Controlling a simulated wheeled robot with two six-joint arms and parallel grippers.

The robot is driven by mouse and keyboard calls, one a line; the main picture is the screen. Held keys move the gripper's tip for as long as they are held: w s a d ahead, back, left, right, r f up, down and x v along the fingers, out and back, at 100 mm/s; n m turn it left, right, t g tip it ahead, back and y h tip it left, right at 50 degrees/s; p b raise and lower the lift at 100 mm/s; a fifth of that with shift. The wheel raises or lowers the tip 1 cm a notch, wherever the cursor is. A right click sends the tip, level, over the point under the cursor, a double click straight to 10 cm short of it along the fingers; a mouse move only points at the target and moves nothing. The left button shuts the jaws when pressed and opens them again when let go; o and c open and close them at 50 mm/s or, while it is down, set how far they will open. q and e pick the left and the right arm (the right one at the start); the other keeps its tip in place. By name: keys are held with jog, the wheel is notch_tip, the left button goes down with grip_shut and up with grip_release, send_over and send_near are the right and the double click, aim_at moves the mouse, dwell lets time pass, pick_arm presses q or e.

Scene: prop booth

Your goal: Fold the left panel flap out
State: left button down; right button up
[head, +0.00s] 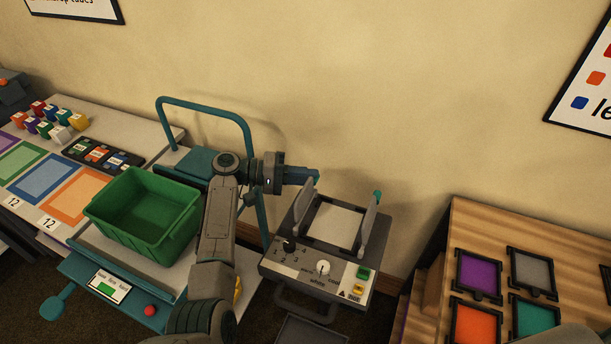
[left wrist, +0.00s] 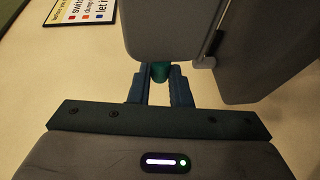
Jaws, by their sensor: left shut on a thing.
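The panel device (head: 312,273) is a grey box with knobs and buttons on its sloped front and a pale plate (head: 335,222) on top. Its left panel flap (head: 304,204) stands raised at the plate's left side. The right flap (head: 369,222) also stands up, with a teal knob (head: 377,195) at its top. My left gripper (head: 317,177) is at the top of the left flap. In the left wrist view, its fingers (left wrist: 161,88) are shut on a teal knob (left wrist: 160,70) at the edge of the grey flap (left wrist: 168,30). My right gripper is not in view.
A green bin (head: 145,210) sits on a cart with a teal handle (head: 212,103), left of the device. A wooden table (head: 490,222) with coloured square frames stands at the right. The wall is close behind the device.

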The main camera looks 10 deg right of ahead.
pick_arm(q)
jog(key=shift+f, duration=0.1)
jog(key=shift+a+f+h+b, duration=0.1)
jog(key=shift+f+h+b, duration=0.2)
jog(key=shift+b, duration=0.4)
jog(key=n+h+b, duration=0.1)
jog(key=b, duration=0.2)
jog(key=a+f+h+b, duration=0.1)
jog(key=h+b, duration=0.1)
jog(key=b, duration=0.1)
jog(key=w+n+h+b, duration=0.1)
jog(key=b, duration=0.2)
jog(key=shift+a+f+n+g+h, duration=0.15)
jog(key=shift+f+n+g+h, duration=0.15)
jog(key=shift+f+h, duration=0.1)
jog(key=shift+n+h+b, duration=0.3)
jog(key=shift+h+b, duration=0.1)
jog(key=shift+b, duration=0.3)
jog(key=shift+a+h+b, duration=0.1)
jog(key=shift+h+b, duration=0.2)
jog(key=shift+b, duration=0.05)
jog(key=c, duration=1.3)
grip_release()
jog(key=shift+r, duration=0.1)
jog(key=shift+c, duration=0.2)
